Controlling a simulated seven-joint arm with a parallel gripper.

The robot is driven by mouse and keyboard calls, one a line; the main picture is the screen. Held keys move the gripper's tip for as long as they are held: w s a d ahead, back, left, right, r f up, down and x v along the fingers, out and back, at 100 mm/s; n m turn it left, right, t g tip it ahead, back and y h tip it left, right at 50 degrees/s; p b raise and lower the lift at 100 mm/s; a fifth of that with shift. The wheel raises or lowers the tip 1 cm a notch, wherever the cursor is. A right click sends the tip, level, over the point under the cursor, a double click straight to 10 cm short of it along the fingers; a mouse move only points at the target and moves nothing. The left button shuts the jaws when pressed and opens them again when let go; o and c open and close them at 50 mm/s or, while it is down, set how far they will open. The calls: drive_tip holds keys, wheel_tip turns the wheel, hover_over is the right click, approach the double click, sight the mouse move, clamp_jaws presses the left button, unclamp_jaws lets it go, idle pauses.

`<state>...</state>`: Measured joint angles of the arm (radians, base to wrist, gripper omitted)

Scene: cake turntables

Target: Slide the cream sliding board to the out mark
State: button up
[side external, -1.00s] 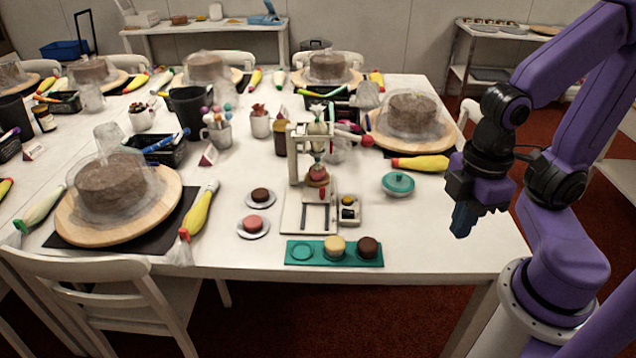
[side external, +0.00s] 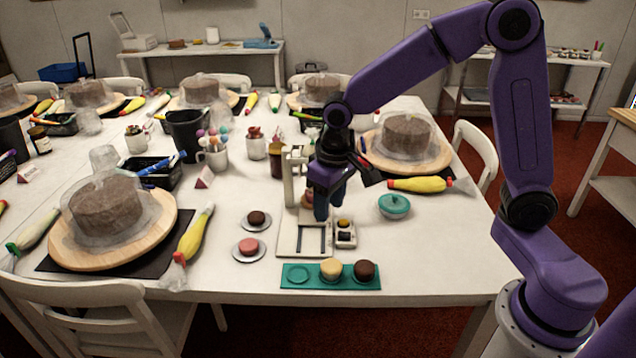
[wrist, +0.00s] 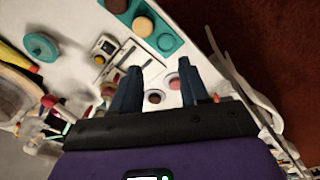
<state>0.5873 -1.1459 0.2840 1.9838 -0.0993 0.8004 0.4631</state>
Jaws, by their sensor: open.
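The cream sliding board (side external: 291,244), a flat pale plate with dark slots, lies at the foot of a small cream press stand (side external: 291,178) near the table's front edge. My gripper (side external: 328,204) is open and empty, with blue fingers pointing down over the stand and the back of the board. It hides much of the stand and part of a small pink-topped cake there. In the wrist view the open fingers (wrist: 163,82) frame the table. I cannot make out the out mark.
A teal tray (side external: 299,286) with a yellow cake (side external: 331,268) and a chocolate cake (side external: 365,270) lies in front of the board. A small box (side external: 345,234) stands right beside it, with a teal lidded dish (side external: 394,206) further right. Two small plated cakes stand left.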

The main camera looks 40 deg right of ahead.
drive_tip(key=w+d+f+m+h, duration=0.1)
drive_tip(key=w+d+f+m, duration=0.45)
drive_tip(key=w+d, duration=0.35)
drive_tip(key=w+d+f+m, duration=0.5)
drive_tip(key=w+d+f, duration=0.2)
drive_tip(key=w, duration=0.4)
drive_tip(key=shift+s+a+f, duration=0.1)
drive_tip(key=shift+s+f, duration=0.05)
drive_tip(key=shift+f, duration=2.25)
drive_tip(key=shift+s+a+f, duration=0.1)
drive_tip(key=shift+f, duration=2.25)
drive_tip(key=shift+r, duration=0.15)
clamp_jaws()
drive_tip(key=shift+s+a, duration=4.1)
drive_tip(key=shift+a, duration=0.15)
drive_tip(key=shift+s+a, duration=0.1)
